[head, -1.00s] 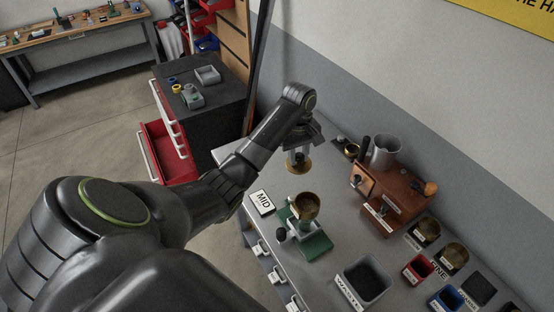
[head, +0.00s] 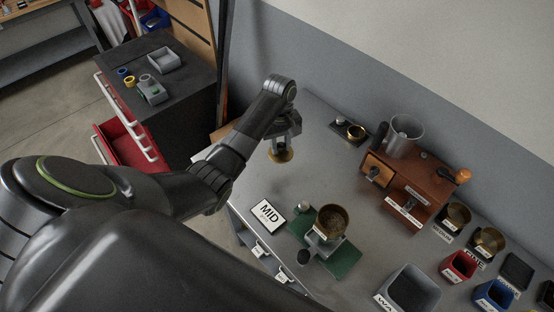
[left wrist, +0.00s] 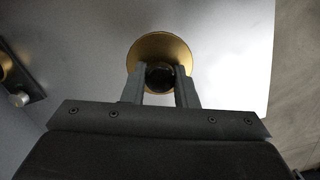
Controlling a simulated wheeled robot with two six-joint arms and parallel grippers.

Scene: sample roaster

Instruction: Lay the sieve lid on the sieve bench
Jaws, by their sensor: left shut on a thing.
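The sieve lid is a brass disc (head: 281,157) with a dark knob. My left gripper (head: 283,146) is shut on the knob, with the disc below the fingertips. In the left wrist view, the lid (left wrist: 144,45) shows under the two fingers (left wrist: 160,77), which close on the knob from both sides. The lid is over the far left part of the grey sieve bench (head: 322,165), inside its edge. I cannot tell whether it touches the top. My right gripper is not in view.
A brass sieve (head: 330,222) stands on a green base (head: 345,262), beside a MID card (head: 267,214). A small dark tray (head: 345,128) and a wooden unit (head: 404,190) stand at the back. Bins (head: 410,290) line the right. Bench around the lid is clear.

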